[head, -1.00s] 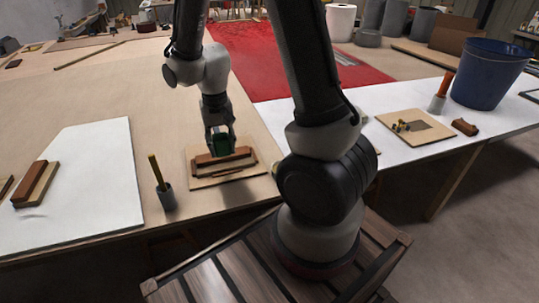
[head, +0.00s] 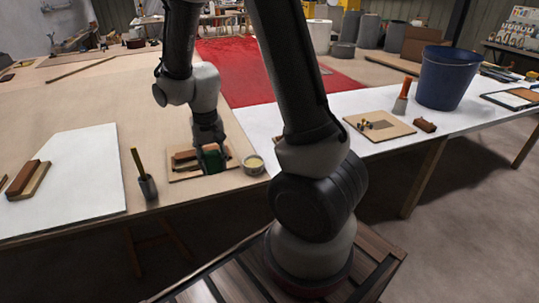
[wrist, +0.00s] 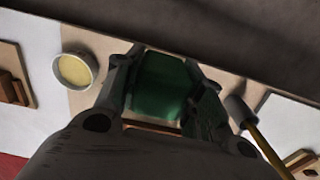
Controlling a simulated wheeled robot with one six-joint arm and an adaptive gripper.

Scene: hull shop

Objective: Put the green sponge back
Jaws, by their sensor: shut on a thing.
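The green sponge (head: 212,159) is between the fingers of my gripper (head: 209,165), low over the small board with brown wooden pieces on the table. In the wrist view, the green sponge (wrist: 160,85) fills the space between the two fingers of my gripper (wrist: 166,80), which is shut on it. The board (head: 184,176) shows around and under my gripper, with a brown block (head: 184,155) to the left of the sponge. I cannot tell whether the sponge touches the board.
A small round tin with pale yellow contents (head: 253,165) stands just right of the board, also in the wrist view (wrist: 75,70). A white sheet (head: 80,185) lies farther left. A blue bucket (head: 447,78) stands at right.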

